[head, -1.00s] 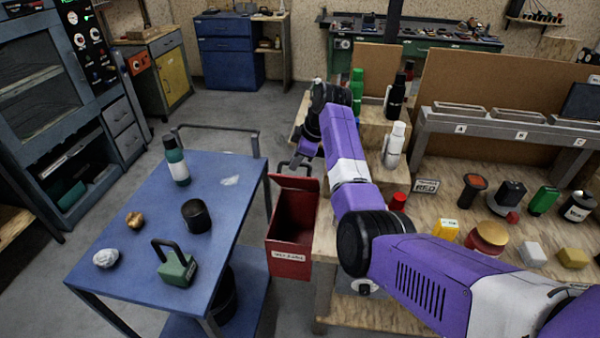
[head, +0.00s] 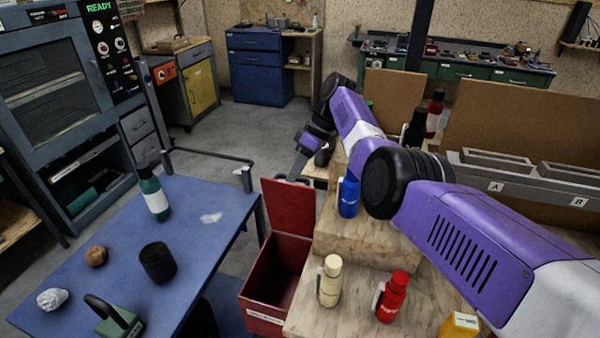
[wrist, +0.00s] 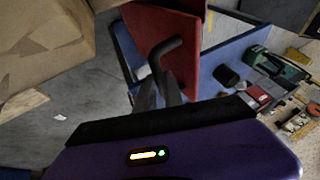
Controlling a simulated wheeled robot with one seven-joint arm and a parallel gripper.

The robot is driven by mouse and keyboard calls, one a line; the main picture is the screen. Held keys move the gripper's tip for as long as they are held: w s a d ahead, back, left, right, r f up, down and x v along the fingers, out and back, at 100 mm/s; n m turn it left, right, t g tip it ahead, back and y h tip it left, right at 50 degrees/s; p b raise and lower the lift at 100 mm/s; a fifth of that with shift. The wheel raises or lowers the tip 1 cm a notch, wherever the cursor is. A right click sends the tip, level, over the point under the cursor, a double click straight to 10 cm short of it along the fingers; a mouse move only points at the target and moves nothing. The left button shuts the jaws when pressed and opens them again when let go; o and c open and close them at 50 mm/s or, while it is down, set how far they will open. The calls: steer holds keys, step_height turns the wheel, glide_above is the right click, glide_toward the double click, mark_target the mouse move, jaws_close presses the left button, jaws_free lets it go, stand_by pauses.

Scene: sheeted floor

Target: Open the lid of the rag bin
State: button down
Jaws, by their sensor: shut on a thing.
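The red rag bin (head: 256,287) stands between the blue table and the wooden bench in the head view. Its red lid (head: 291,208) is raised, about upright at the back of the bin, and the dark inside shows. My gripper (head: 297,170) is at the lid's top edge, behind it. In the wrist view the lid (wrist: 180,50) stands just beyond my gripper (wrist: 160,95), and a dark bent handle (wrist: 168,46) on it runs down to my fingers. My gripper is shut on this handle; the exact contact is partly hidden.
The blue table (head: 205,250) at left holds a green bottle (head: 153,195) and a black cup (head: 158,262). The wooden bench (head: 350,315) at right holds cream (head: 329,281), red (head: 393,297) and blue (head: 349,196) bottles close to the bin. Open floor lies behind.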

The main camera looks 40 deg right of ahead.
steer(key=shift+s+d+f, duration=0.1)
steer(key=shift+s+f, duration=0.1)
steer(key=shift+f, duration=0.25)
steer(key=c, duration=1.5)
jaws_free()
steer(key=shift+w+r, duration=0.1)
steer(key=shift+o, duration=0.2)
steer(key=shift+r, duration=0.1)
steer(key=shift+w+r, duration=0.1)
steer(key=b+v, duration=0.1)
steer(key=v, duration=0.6)
steer(key=shift+d+r, duration=0.15)
steer(key=shift+r, duration=0.1)
steer(key=shift+r, duration=0.1)
